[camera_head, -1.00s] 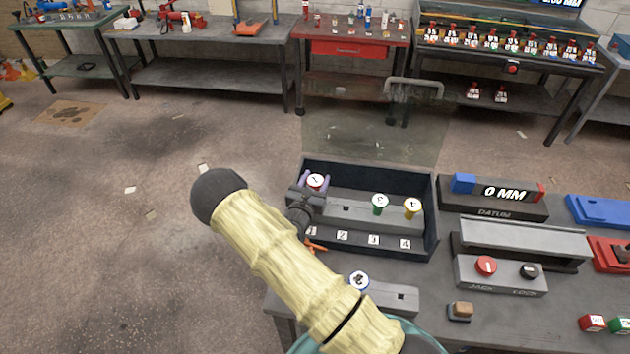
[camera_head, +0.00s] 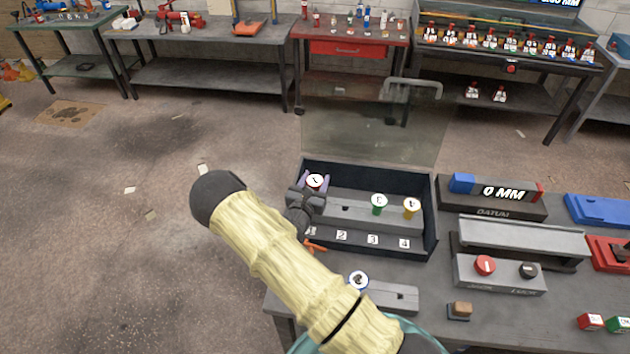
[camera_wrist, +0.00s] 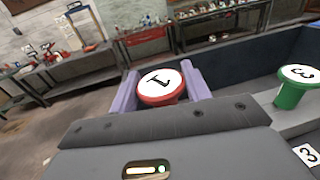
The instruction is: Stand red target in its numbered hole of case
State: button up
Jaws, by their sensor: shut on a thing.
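The red target (camera_head: 315,181) has a white round top marked 1. It also shows in the wrist view (camera_wrist: 160,84), upright between the two purple fingers. My gripper (camera_head: 314,184) is shut on it at the left end of the case, by the label 1 position. The case (camera_head: 436,225) is a dark open box with a grey holed block (camera_head: 345,210) inside. A green target (camera_head: 379,201) and a yellow target (camera_head: 411,206) stand in the block's holes at the right. An empty hole shows left of the green one. Whether the red target's foot is in a hole is hidden.
A clear raised lid (camera_head: 370,130) stands behind the case. A blue-rimmed target (camera_head: 358,281) stands on a grey block in front. A DATUM block (camera_head: 490,208) and a panel with red and black knobs (camera_head: 500,273) lie to the right.

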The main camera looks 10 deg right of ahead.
jog(key=shift+f+b, duration=0.6)
jog(key=shift+f, duration=0.3)
jog(key=o, duration=1.1)
jog(key=shift+s+a+f, duration=0.1)
jog(key=shift+s+a+f, duration=0.1)
jog(key=shift+s, duration=0.05)
jog(key=b+v, duration=0.5)
jog(key=v, duration=1.1)
jog(key=shift+s+a, duration=0.1)
jog(key=shift+s, duration=0.25)
jog(key=shift+a, duration=0.1)
